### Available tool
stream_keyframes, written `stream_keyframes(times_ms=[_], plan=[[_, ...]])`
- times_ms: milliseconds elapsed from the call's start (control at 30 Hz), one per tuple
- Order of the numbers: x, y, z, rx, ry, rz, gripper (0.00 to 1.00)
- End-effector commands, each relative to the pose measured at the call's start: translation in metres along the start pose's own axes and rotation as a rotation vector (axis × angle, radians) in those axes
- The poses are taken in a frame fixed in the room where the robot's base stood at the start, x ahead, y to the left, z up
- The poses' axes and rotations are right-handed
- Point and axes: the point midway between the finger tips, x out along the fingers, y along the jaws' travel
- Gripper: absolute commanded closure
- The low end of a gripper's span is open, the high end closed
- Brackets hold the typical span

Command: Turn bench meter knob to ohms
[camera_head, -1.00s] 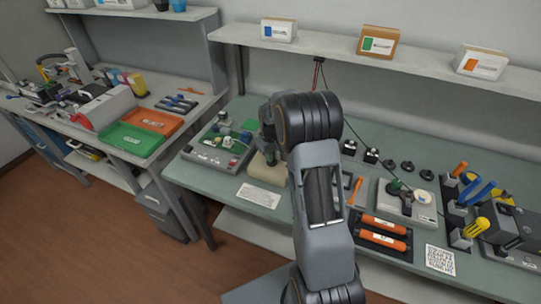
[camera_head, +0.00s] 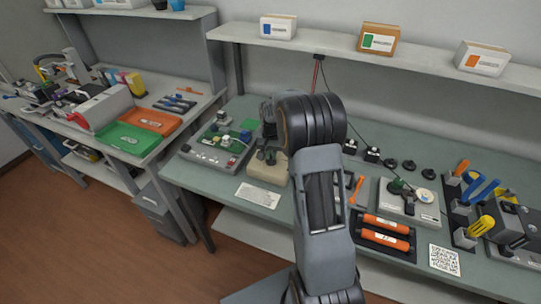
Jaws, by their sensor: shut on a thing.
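A small beige box (camera_head: 266,171), which looks like the bench meter, stands on the green-grey bench at the middle left. My gripper (camera_head: 269,153) points down at its top, at the dark knob. The jaws are closed on the knob, but the fingertips are small and dark, and my arm covers the right side of the box. The knob's pointer and the dial markings cannot be read from here.
A grey panel with a green board (camera_head: 218,142) stands just left of the beige box. A white label card (camera_head: 258,195) lies in front. Orange cylinders (camera_head: 385,232) and a grey scale-like unit (camera_head: 408,205) lie right of my arm. A shelf (camera_head: 330,50) runs above the bench.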

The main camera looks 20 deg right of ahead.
Motion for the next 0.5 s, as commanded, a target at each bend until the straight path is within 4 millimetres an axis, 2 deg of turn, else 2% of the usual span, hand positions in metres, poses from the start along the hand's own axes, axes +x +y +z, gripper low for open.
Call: stream_keyframes(times_ms=[500], plan=[[0.0001,0.0036,0.0005,0.49,0.001,0.0,1.0]])
